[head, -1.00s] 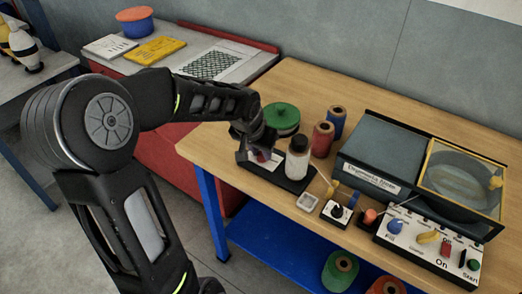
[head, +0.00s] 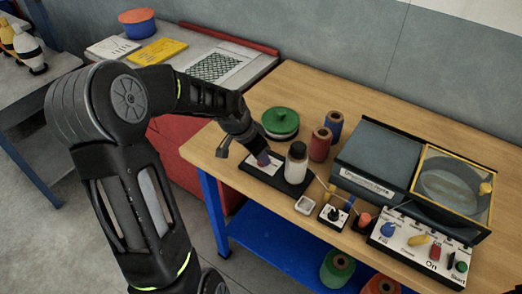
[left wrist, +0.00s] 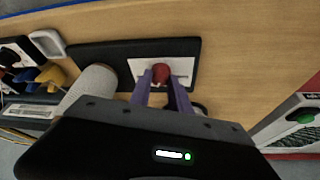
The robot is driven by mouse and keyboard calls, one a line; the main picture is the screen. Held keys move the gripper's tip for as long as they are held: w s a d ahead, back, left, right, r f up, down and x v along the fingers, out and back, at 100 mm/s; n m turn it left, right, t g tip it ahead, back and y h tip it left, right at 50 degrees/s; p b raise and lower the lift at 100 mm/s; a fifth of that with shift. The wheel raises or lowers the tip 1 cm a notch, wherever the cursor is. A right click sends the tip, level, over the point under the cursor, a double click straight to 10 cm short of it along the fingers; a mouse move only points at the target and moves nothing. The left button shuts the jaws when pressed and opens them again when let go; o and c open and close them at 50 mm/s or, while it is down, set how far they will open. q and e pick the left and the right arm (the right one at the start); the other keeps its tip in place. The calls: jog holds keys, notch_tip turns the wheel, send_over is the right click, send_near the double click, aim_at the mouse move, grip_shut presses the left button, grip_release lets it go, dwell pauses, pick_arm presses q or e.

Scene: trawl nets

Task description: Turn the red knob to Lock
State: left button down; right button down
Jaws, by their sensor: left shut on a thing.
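The red knob (left wrist: 161,72) sits on a white plate (left wrist: 185,68) on a dark base board (left wrist: 100,53) in the left wrist view. My left gripper (left wrist: 160,82) is shut on the knob, with one purple finger on each side of it. In the head view my left gripper (head: 262,158) points down at the white plate (head: 256,167) at the left end of the board (head: 285,183), mostly covering the knob. The plate's lettering is too small to read, so I cannot tell the knob's setting. My right gripper is not in view.
A white bottle with a dark cap (head: 296,164) stands on the board close right of the gripper. A green-lidded round container (head: 281,121) and spools (head: 320,144) stand behind. A grey machine with a control panel (head: 420,240) is at right. The table's front-left corner is clear.

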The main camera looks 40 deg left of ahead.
pick_arm(q)
jog(key=m+b, duration=0.1)
jog(key=m, duration=0.1)
jog(key=m+h, duration=0.1)
jog(key=shift+w+a+f+m+g+b, duration=0.15)
jog(key=shift+m+g+b, duration=0.15)
jog(key=shift+m+b, duration=0.1)
jog(key=shift+m+g+h+b, duration=0.55)
jog(key=shift+m+b, duration=0.3)
jog(key=shift+m, duration=0.75)
jog(key=shift+a, duration=0.1)
jog(key=c, duration=1.2)
grip_release()
jog(key=b+v, duration=0.1)
jog(key=v, duration=0.7)
